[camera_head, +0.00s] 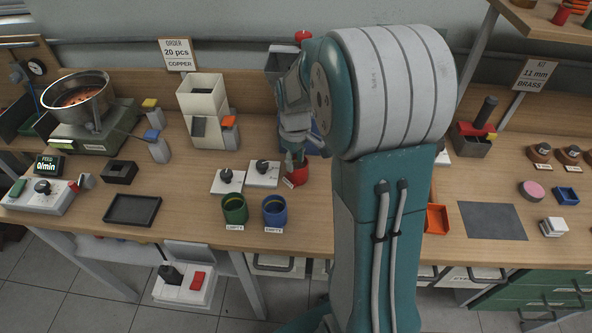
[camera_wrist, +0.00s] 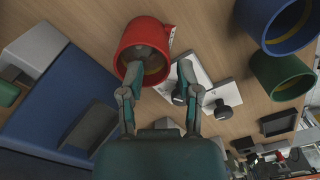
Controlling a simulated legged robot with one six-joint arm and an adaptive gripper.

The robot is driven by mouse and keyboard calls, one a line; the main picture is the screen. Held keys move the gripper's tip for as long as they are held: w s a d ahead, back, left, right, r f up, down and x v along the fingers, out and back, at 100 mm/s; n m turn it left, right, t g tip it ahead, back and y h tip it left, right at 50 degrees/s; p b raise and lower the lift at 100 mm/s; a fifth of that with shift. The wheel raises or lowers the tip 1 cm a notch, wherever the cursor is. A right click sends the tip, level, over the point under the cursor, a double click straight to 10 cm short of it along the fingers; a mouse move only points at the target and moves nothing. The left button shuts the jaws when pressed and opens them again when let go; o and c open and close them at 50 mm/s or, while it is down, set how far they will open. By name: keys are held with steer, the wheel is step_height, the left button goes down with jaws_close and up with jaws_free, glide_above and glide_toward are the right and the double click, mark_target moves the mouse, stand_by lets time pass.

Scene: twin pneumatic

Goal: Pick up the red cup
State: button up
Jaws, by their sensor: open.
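The red cup (camera_head: 299,175) stands on the bench below my gripper (camera_head: 295,157), partly hidden by it in the head view. In the wrist view the red cup (camera_wrist: 126,40) shows its open mouth, with a yellowish band inside. My gripper (camera_wrist: 160,78) is open and close over the cup. Its left finger overlaps the cup's mouth and near rim; its right finger is outside, to the right of the rim. I cannot tell whether either finger touches the cup.
A green cup (camera_head: 235,210) and a blue cup (camera_head: 275,212) stand nearby at the bench's front edge. White boxes with black knobs (camera_head: 263,174) sit close to the red cup. A black tray (camera_head: 132,210) lies farther left. A grey mat (camera_head: 492,220) lies right of my arm.

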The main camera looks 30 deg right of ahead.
mark_target(291, 182)
steer(key=f, duration=0.3)
steer(key=a+f, duration=0.1)
steer(key=f, duration=0.2)
steer(key=shift+w+a, duration=0.15)
steer(key=shift+d+f, duration=0.15)
steer(key=shift+d, duration=0.3)
jaws_close()
steer(key=shift+a, duration=0.35)
